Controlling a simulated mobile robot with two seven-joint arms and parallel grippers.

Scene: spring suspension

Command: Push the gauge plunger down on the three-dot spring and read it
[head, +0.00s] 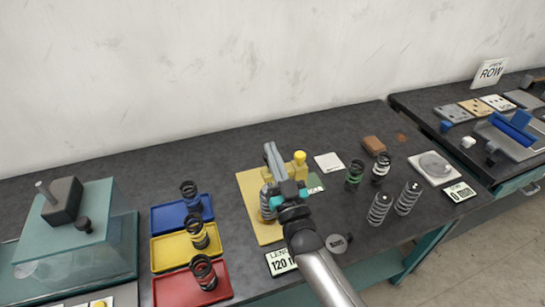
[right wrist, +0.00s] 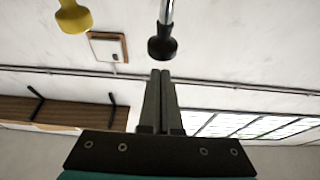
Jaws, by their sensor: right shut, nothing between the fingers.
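The gauge's yellow base board (head: 249,190) lies mid-bench. A grey coil spring (head: 266,203) stands on it, partly hidden behind my right gripper; I cannot make out any dots on it. A yellow knob (head: 300,157) stands beside the gripper, and it also shows in the right wrist view (right wrist: 74,16). My right gripper (head: 270,147) is shut and empty over the gauge. In the right wrist view a black knob on a metal rod (right wrist: 162,47) is just beyond the shut fingertips (right wrist: 160,72), apparently apart from them. My left gripper is out of view.
Blue (head: 165,217), yellow (head: 165,252) and red (head: 175,290) trays at left each hold a dark spring. Several springs (head: 379,208) stand to the right. A length card (head: 282,262) lies in front; a round-topped plate (head: 433,166) and a "0" card (head: 459,193) are at right.

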